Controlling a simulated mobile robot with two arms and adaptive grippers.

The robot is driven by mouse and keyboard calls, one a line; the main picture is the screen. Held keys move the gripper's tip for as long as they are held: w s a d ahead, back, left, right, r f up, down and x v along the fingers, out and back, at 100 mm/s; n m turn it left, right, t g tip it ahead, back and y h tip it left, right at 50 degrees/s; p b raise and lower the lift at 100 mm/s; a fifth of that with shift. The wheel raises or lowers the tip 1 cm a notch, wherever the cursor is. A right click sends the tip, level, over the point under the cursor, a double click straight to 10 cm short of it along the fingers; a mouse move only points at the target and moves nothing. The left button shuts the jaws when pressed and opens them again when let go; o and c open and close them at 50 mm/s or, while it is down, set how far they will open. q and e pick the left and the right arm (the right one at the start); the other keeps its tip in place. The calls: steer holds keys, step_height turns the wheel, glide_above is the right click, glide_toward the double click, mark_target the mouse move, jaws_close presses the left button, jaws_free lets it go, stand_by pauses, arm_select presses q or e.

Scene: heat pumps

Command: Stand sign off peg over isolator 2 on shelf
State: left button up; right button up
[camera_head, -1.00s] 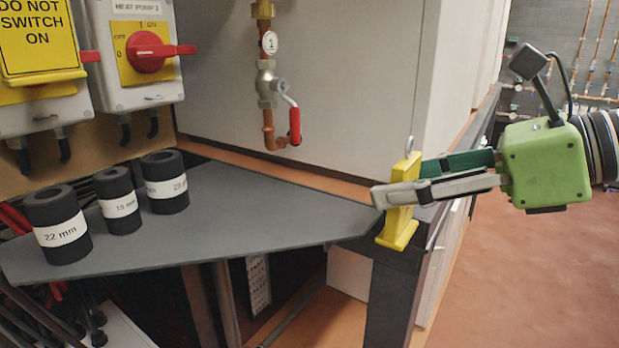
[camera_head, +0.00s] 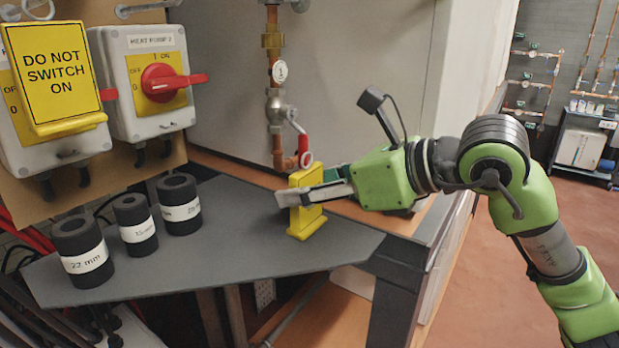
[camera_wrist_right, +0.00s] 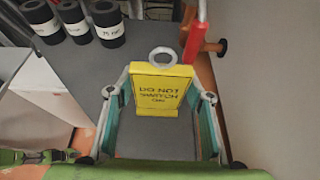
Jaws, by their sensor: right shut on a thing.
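My right gripper (camera_head: 310,192) is shut on a yellow sign (camera_head: 308,224) with a metal ring on top. The sign is upright, its base at or just above the grey shelf (camera_head: 240,232); I cannot tell if it touches. In the right wrist view the sign (camera_wrist_right: 157,97) reads "DO NOT SWITCH ON" and sits between the fingers (camera_wrist_right: 160,105). The heat pump 2 isolator (camera_head: 124,82), with a red handle (camera_head: 165,82), is on the board above the shelf, to the left. A bare peg (camera_head: 150,8) shows above it. My left gripper is not in view.
Black insulation rings labelled 22 mm (camera_head: 82,252), 15 mm (camera_head: 135,225) and a third (camera_head: 179,205) stand on the shelf's left part. Another yellow sign (camera_head: 53,75) hangs over the left isolator. A valve with a red lever (camera_head: 302,146) is behind the held sign.

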steer(key=shift+s+d, duration=0.1)
steer(key=shift+d, duration=0.1)
steer(key=shift+f+b, duration=0.2)
steer(key=shift+b, duration=0.15)
steer(key=o, duration=0.9)
steer(key=shift+a, duration=0.1)
steer(key=shift+r, duration=0.1)
steer(key=shift+r+p, duration=0.2)
steer(key=shift+p, duration=0.15)
steer(key=shift+s+d, duration=0.1)
steer(key=shift+d, duration=0.25)
steer(key=b+v, duration=0.3)
steer(key=v, duration=0.8)
steer(key=shift+s+r, duration=0.15)
steer(key=shift+s, duration=0.05)
